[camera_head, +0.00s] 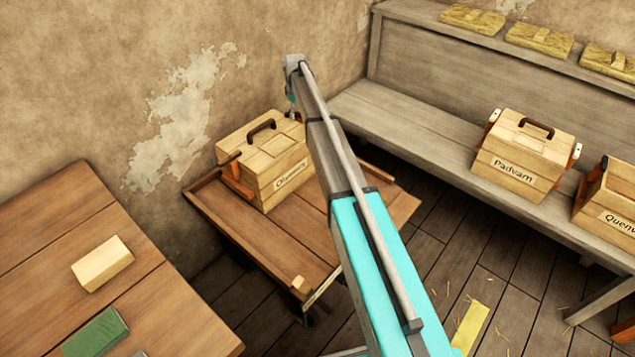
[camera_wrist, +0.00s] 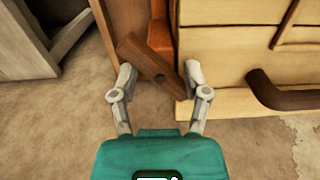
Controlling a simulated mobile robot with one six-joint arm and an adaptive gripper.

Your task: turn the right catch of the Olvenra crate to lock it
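The Olvenra crate (camera_head: 257,172), pale wood with a dark handle on its lid, stands on a low brown wooden stand. Its left side shows an orange bracket with a dark catch bar (camera_head: 229,159). My arm hides its right side in the head view. In the wrist view the crate (camera_wrist: 225,45) fills the upper right. The right catch (camera_wrist: 145,58), a brown wooden bar, lies diagonally beside an orange block. My gripper (camera_wrist: 160,69) is open, its fingers on either side of the catch. The right finger is very close to the bar; contact is unclear.
The brown stand (camera_head: 240,226) has raised rails. A grey bench (camera_head: 400,125) to the right holds the Padvarn crate (camera_head: 522,155) and another crate. A brown table (camera_head: 150,300) at lower left carries a pale block and a green one. The plastered wall is close behind the crate.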

